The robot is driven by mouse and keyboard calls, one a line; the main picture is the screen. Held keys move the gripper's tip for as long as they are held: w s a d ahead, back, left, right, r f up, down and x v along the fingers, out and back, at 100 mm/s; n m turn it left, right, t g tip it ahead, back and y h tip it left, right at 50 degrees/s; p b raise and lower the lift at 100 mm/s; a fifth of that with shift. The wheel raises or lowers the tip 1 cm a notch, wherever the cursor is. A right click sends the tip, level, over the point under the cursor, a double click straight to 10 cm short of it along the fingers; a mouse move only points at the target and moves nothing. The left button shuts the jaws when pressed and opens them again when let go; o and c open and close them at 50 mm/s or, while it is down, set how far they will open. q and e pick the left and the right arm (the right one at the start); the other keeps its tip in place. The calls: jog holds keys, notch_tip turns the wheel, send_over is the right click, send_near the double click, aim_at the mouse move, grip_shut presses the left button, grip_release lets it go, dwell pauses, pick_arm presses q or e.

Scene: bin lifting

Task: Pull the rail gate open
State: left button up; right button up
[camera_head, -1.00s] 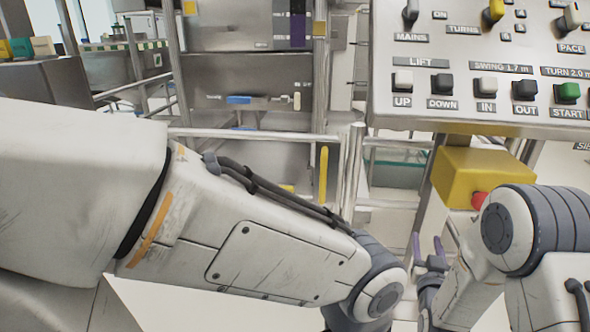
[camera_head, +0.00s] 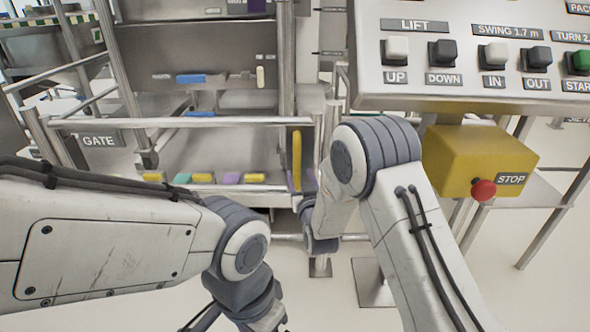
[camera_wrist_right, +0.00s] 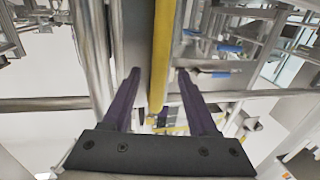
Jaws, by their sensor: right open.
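The rail gate (camera_head: 200,122) is a metal tube gate across the middle of the head view. Its upright yellow handle (camera_head: 297,160) is at its right end, near a metal post. My right gripper (camera_head: 300,188) is at the handle's lower part, partly hidden by its own wrist. In the right wrist view my right gripper (camera_wrist_right: 158,78) is open, with the yellow handle (camera_wrist_right: 163,50) running between its two purple fingers, and no clear contact shows. My left arm's wrist (camera_head: 245,290) is low in the head view, and its fingers are not clearly visible.
A sloped control panel (camera_head: 460,85) with labelled switches stands at upper right. Below it is a yellow box (camera_head: 465,158) with a red STOP button (camera_head: 484,189). A GATE sign (camera_head: 99,140) is at left. Coloured blocks (camera_head: 203,178) lie behind the gate.

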aim_at(298, 169)
jog(key=w, duration=0.2)
jog(key=w+a+b, duration=0.1)
jog(key=w, duration=0.2)
jog(key=shift+w, duration=0.15)
grip_shut()
dwell(1.3)
